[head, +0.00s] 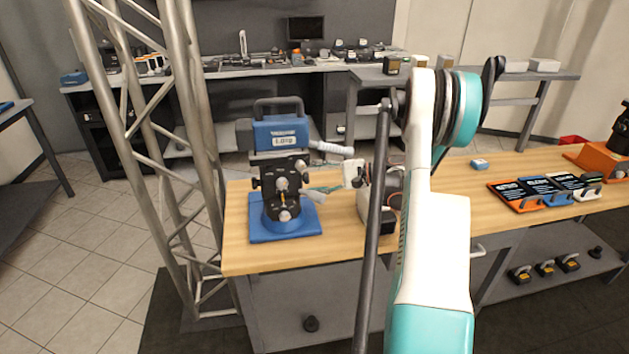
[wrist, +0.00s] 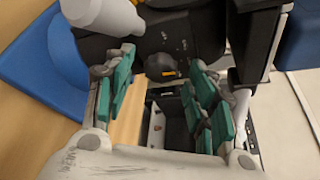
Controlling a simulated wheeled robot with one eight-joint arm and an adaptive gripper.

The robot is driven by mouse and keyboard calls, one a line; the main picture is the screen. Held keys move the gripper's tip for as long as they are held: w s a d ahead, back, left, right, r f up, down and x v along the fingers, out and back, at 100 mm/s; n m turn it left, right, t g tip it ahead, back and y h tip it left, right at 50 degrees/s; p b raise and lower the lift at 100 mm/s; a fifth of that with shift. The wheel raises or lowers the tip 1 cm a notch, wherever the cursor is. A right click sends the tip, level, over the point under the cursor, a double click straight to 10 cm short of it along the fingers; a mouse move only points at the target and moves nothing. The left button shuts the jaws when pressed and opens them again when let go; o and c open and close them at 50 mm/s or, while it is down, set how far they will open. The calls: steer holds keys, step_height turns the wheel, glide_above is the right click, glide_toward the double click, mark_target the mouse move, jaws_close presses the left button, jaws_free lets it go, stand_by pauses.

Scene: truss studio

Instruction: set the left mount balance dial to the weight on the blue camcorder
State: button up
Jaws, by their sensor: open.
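The blue camcorder (head: 280,133) sits on top of the left mount (head: 283,185), a black head on a blue base plate (head: 262,235). A white label on the camcorder's side carries a weight too small to read surely. In the wrist view, my gripper (wrist: 162,62) is open, its teal-padded fingers on either side of a dark round knob (wrist: 153,66) with an orange mark. This appears to be the balance dial. Small pale marks show on the black housing beside it. I cannot tell whether the fingers touch the knob. In the head view my arm hides much of the area right of the mount.
A metal truss (head: 180,160) stands close left of the wooden bench (head: 245,256). Orange, blue and white-edged dark cards (head: 545,190) and an orange-based mount (head: 600,160) are at right.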

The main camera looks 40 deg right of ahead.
steer(key=shift+w+a, duration=0.15)
steer(key=c, duration=1.1)
steer(key=shift+o, duration=0.2)
steer(key=shift+w+r+m+g+p, duration=0.1)
steer(key=shift+m+g+p, duration=0.3)
steer(key=shift+m+g, duration=0.9)
steer(key=shift+m+t, duration=0.3)
steer(key=o, duration=1.1)
steer(key=shift+c, duration=0.2)
